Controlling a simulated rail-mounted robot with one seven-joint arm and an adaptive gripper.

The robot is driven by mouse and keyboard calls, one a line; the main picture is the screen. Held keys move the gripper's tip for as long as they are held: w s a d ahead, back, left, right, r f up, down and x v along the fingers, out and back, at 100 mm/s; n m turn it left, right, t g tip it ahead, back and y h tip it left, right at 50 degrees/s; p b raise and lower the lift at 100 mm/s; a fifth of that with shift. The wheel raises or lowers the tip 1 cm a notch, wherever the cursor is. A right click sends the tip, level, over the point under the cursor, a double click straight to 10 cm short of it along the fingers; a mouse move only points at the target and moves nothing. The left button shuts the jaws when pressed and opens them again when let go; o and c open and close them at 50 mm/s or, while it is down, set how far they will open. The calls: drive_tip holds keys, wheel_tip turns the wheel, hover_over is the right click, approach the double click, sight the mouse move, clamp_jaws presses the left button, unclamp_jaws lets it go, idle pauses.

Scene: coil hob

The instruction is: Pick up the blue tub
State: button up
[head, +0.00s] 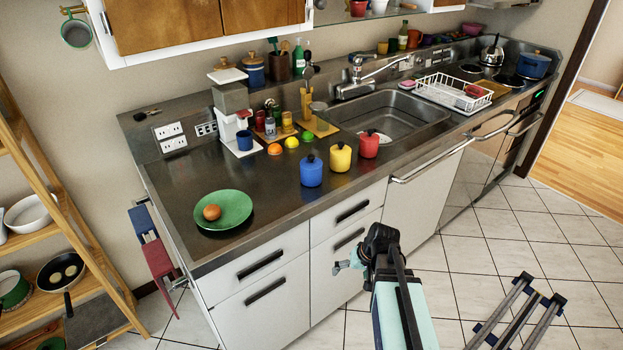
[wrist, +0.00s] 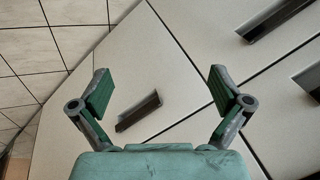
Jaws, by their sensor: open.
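The blue tub (head: 311,171), with a dark knobbed lid, stands upright on the counter near its front edge in the head view. A yellow tub (head: 340,158) and a red tub (head: 368,144) of like shape stand in a row to its right. My gripper (head: 345,265) is in front of the cabinet fronts, below the counter top and apart from the tubs. In the wrist view my gripper (wrist: 160,90) is open, with nothing between its fingers. The blue tub is not in the wrist view.
A green plate (head: 235,208) with a brown egg (head: 211,212) lies to the left on the counter (head: 270,195). An orange (head: 275,149), a lemon (head: 292,142) and a lime (head: 306,136) lie behind the tubs. The sink (head: 390,125) is behind right. Cabinet handles (wrist: 138,110) protrude.

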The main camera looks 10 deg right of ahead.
drive_tip(key=w+d+r+n+t+y+b, duration=0.1)
drive_tip(key=w+d+r+t, duration=0.1)
drive_tip(key=w+r, duration=0.45)
drive_tip(key=w+d+r+n+t, duration=0.1)
drive_tip(key=w+r+t, duration=0.15)
drive_tip(key=r, duration=0.65)
drive_tip(key=n+t+y+b, duration=0.1)
drive_tip(key=n+t+y, duration=0.1)
drive_tip(key=n, duration=0.1)
approach(321, 171)
drive_tip(key=s+d+f, duration=0.3)
drive_tip(key=s+d, duration=0.1)
wheel_tip(321, 171, up, 4)
drive_tip(key=w+a+n+y, duration=0.1)
drive_tip(key=a+n, duration=0.1)
drive_tip(key=n, duration=0.2)
drive_tip(key=shift+t, duration=0.35)
drive_tip(key=p+x, duration=0.3)
drive_tip(key=x, duration=0.9)
drive_tip(key=shift+r+p, duration=0.1)
drive_tip(key=shift+p, duration=0.25)
drive_tip(key=p+x, duration=0.2)
drive_tip(key=x, duration=0.2)
drive_tip(key=shift+w+a+r, duration=0.15)
drive_tip(key=shift+w+a, duration=0.05)
drive_tip(key=shift+a, duration=0.1)
drive_tip(key=shift+w+a+f+p, duration=0.25)
drive_tip(key=shift+f+p, duration=0.05)
drive_tip(key=shift+f, duration=0.05)
drive_tip(key=c, duration=1.5)
